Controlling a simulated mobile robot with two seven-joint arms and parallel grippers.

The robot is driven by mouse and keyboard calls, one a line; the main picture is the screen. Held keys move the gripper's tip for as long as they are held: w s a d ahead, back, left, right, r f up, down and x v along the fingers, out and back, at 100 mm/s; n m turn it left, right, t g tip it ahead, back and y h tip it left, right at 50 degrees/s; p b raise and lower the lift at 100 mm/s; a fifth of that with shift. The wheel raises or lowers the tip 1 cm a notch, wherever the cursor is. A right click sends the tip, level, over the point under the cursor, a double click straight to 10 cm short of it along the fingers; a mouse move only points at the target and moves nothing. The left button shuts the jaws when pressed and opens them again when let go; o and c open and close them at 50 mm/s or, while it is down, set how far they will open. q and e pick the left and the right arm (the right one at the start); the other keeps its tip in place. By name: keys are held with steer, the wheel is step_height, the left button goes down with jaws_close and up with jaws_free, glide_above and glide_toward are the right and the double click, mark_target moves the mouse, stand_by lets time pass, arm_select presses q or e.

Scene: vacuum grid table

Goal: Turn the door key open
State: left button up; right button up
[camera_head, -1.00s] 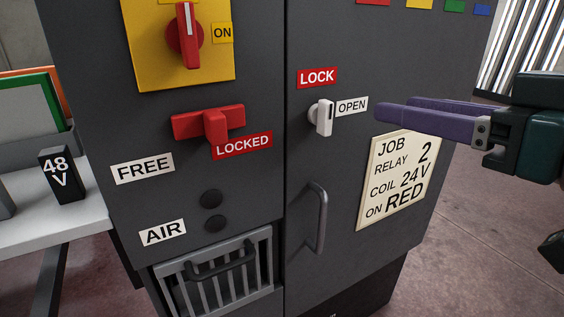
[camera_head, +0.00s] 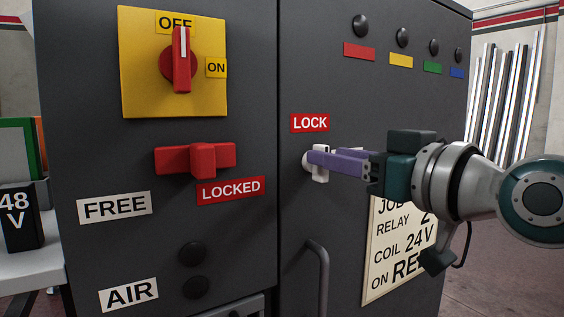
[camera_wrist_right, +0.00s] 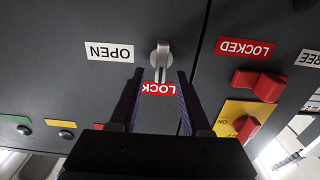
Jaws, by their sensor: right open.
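The white door key (camera_head: 320,177) sits on the cabinet's right door, below the red LOCK label (camera_head: 310,123). In the right wrist view, which is upside down, the key (camera_wrist_right: 161,57) has its grip lined up with the LOCK label, and the OPEN label (camera_wrist_right: 110,52) is to the left. My right gripper (camera_head: 322,156) is open at the key in the head view, its purple fingers hiding part of it. In the wrist view its fingertips (camera_wrist_right: 159,76) stand apart, one on each side of the key's grip, with gaps visible. My left gripper is not in view.
A red handle (camera_head: 195,159) beside the LOCKED label and a red switch (camera_head: 181,62) on a yellow plate are on the left door. A door handle (camera_head: 319,275) stands out below the key. A job note (camera_head: 385,262) is partly behind my right arm.

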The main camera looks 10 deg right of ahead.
steer(key=shift+w+a, duration=0.25)
steer(key=shift+w, duration=0.3)
jaws_close()
